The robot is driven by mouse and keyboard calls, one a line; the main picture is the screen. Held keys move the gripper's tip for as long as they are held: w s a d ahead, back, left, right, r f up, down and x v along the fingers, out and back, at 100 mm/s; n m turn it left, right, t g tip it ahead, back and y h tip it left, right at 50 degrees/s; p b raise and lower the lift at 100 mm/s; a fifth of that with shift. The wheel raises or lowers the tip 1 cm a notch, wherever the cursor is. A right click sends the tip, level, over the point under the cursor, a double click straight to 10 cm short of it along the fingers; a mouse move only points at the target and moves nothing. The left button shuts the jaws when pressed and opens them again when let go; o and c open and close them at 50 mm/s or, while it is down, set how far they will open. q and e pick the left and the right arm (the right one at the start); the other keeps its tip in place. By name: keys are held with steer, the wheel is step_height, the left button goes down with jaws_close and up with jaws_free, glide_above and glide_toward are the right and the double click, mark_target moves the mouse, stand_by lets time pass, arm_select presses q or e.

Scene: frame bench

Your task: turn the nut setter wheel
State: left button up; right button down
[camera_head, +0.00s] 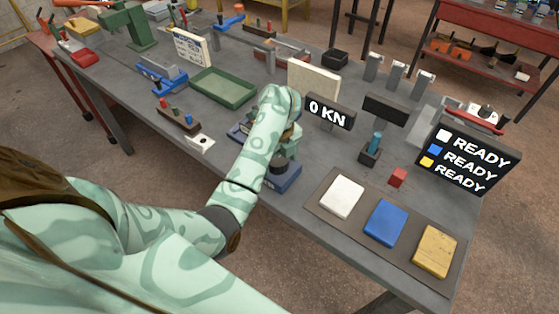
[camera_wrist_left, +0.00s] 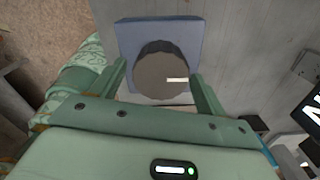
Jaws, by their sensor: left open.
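The nut setter wheel appears as a round dark knob with a short white mark (camera_wrist_left: 162,76) on a blue base (camera_wrist_left: 188,32) in the left wrist view. In the head view, the blue base (camera_head: 284,180) sits near the bench's front edge, and the dark knob (camera_head: 279,163) shows partly beside my arm. My left gripper (camera_wrist_left: 158,72) is open, with one finger on each side of the wheel. I cannot tell whether the fingers touch it. In the head view my forearm and wrist hide most of the gripper. My right gripper is not in view.
A "0 KN" display (camera_head: 329,111) stands behind the wheel. To the right are a mat (camera_head: 321,206) with white, blue and yellow blocks, a red cube (camera_head: 397,178) and a "READY" panel (camera_head: 466,158). A green tray (camera_head: 223,88) lies further left.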

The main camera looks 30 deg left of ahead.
arm_select(q)
steer(key=c, duration=1)
steer(key=shift+r+m, duration=0.1)
steer(key=shift+m, duration=0.3)
